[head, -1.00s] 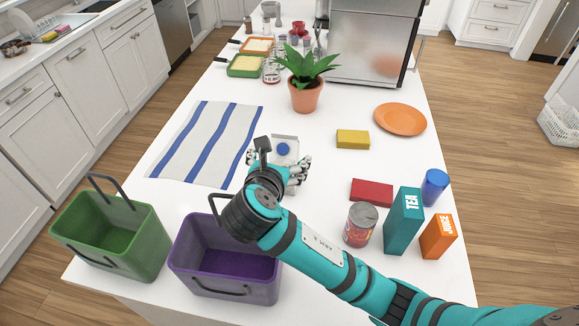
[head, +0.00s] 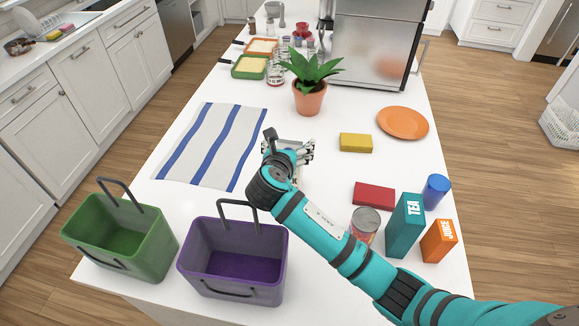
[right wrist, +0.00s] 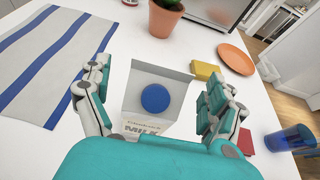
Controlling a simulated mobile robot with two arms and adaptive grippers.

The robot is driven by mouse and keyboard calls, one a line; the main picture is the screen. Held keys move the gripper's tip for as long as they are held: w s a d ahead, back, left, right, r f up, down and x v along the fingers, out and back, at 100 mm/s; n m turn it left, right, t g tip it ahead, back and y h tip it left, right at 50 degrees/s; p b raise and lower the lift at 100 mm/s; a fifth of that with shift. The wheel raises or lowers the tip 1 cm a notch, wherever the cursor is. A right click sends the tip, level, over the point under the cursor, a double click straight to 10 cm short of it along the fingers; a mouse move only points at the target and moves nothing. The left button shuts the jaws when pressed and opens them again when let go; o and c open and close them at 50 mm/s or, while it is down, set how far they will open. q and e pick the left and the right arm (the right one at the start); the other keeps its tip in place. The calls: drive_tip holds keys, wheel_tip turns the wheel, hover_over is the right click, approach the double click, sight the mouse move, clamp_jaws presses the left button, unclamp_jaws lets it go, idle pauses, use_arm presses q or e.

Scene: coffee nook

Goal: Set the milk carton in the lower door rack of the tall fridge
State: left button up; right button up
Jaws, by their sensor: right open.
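The milk carton (right wrist: 155,98) is white with a round blue cap and MILK lettering on its front. It stands on the white counter between the two spread finger groups of my right gripper (right wrist: 156,75). The gripper is open, with gaps visible on both sides of the carton. In the head view my right gripper (head: 292,152) hides most of the carton. The steel fridge (head: 368,48) stands at the far end of the counter, its front closed and its top cut off. No door rack shows. My left gripper is not in view.
A potted plant (head: 310,98) stands between the carton and the fridge. A yellow box (head: 356,143), orange plate (head: 403,123), red box (head: 374,195), tin (head: 364,224), tea box (head: 405,226) and blue cup (head: 435,191) are to the right. A purple basket (head: 235,290) stands in front.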

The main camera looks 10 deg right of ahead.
drive_tip(key=shift+w+d, duration=0.25)
drive_tip(key=shift+w, duration=0.2)
drive_tip(key=p+x, duration=0.2)
drive_tip(key=x, duration=0.2)
drive_tip(key=shift+w+f, duration=0.1)
drive_tip(key=shift+w+d+f, duration=0.1)
drive_tip(key=shift+w+f, duration=0.05)
drive_tip(key=shift+w, duration=0.05)
drive_tip(key=shift+c, duration=0.4)
